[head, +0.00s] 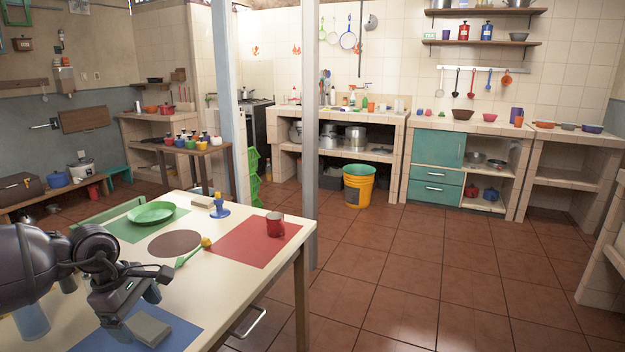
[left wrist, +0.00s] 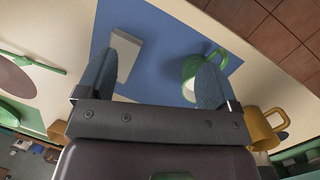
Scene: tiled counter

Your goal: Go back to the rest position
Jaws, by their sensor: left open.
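My left gripper (head: 135,311) hangs over the near end of the white table, above the blue mat (head: 190,331). In the left wrist view its two fingers (left wrist: 167,75) are spread wide with nothing held between them. A grey block (head: 148,329) lies on the blue mat near one finger; it also shows in the left wrist view (left wrist: 127,58). A green mug (left wrist: 188,69) stands on the mat, partly behind the other finger. The head view does not show this mug; my arm covers that area. My right gripper is in neither view.
The white table (head: 222,280) also bears a green plate (head: 152,212), a red mug (head: 275,224) on a red mat, and a green utensil (head: 193,252). A yellow mug (left wrist: 266,130) shows beside my gripper. A white post (head: 304,130) rises beyond the table. The tiled floor (head: 400,270) to the right is clear.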

